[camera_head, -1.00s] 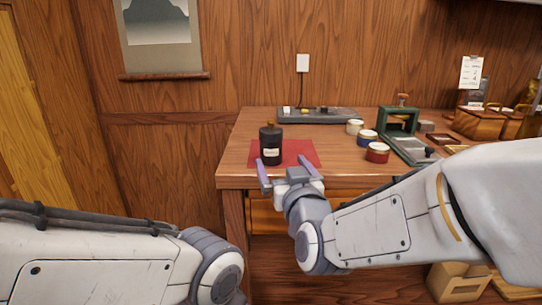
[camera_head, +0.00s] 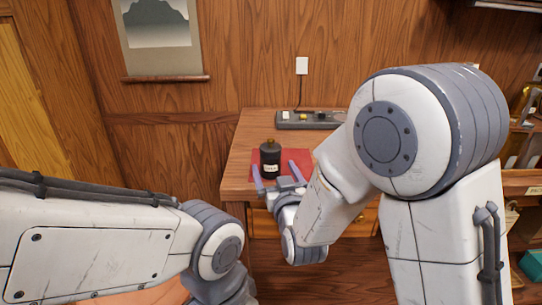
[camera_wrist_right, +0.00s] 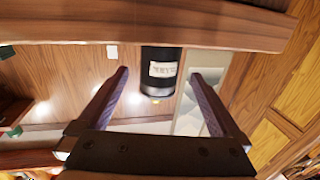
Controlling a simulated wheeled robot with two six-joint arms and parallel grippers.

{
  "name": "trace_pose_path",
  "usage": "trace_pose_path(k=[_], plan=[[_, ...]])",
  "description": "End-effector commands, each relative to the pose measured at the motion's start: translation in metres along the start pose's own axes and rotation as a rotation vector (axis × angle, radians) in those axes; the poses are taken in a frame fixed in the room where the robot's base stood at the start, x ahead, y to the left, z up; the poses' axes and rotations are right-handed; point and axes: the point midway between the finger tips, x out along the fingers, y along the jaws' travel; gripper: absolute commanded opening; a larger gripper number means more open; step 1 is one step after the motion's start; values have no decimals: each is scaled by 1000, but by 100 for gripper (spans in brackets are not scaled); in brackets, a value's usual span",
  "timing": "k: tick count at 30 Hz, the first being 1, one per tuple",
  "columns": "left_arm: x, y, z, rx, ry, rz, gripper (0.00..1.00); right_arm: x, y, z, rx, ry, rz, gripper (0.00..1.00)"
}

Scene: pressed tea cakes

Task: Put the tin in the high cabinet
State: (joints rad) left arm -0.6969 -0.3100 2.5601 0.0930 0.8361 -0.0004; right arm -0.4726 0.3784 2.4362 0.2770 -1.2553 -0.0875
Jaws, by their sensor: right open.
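The tin is a dark, upright canister (camera_head: 270,160) with a white label and a small knob on top, standing on a red mat (camera_head: 304,154) at the table's left end. My right gripper (camera_head: 275,169) is open at the table's front edge, its fingers pointing toward the tin. In the right wrist view the tin (camera_wrist_right: 161,72) appears upside down, between and beyond the open fingers (camera_wrist_right: 157,78), with no visible contact. My left gripper is out of frame; only its arm shows. I cannot make out the high cabinet for certain.
A dark edge (camera_head: 508,6) shows at the top right. A grey power strip (camera_head: 308,120) lies at the back of the table (camera_head: 240,150). My right arm hides most of the table's right side. Shelves with goods (camera_head: 522,150) show at the far right.

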Motion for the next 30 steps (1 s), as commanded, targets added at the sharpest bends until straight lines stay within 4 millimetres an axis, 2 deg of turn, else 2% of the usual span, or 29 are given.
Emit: trace_pose_path(k=[7, 11, 20, 21, 23, 24, 26, 27, 28, 29, 30], plan=[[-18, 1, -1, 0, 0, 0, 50, 32, 1, -8, 0, 0, 2, 100], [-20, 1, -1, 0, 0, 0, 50, 48, 1, -5, 0, -1, 2, 100], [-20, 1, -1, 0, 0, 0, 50, 52, 1, -4, 0, 0, 1, 100], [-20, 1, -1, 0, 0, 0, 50, 52, 1, -4, 0, 0, 1, 85], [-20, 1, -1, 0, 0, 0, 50, 52, 1, -4, 0, 0, 1, 62], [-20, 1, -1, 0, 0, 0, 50, 52, 1, -4, 0, 0, 1, 46], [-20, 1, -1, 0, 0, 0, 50, 52, 1, -4, 0, 0, 1, 24], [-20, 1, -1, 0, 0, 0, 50, 52, 1, -4, 0, 0, 1, 9], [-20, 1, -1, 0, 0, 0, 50, 52, 1, -4, 0, 1, 1, 9], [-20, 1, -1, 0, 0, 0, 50, 52, 1, -4, 0, 1, 1, 0], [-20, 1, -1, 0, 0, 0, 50, 52, 1, -4, 0, 1, 1, 0]])
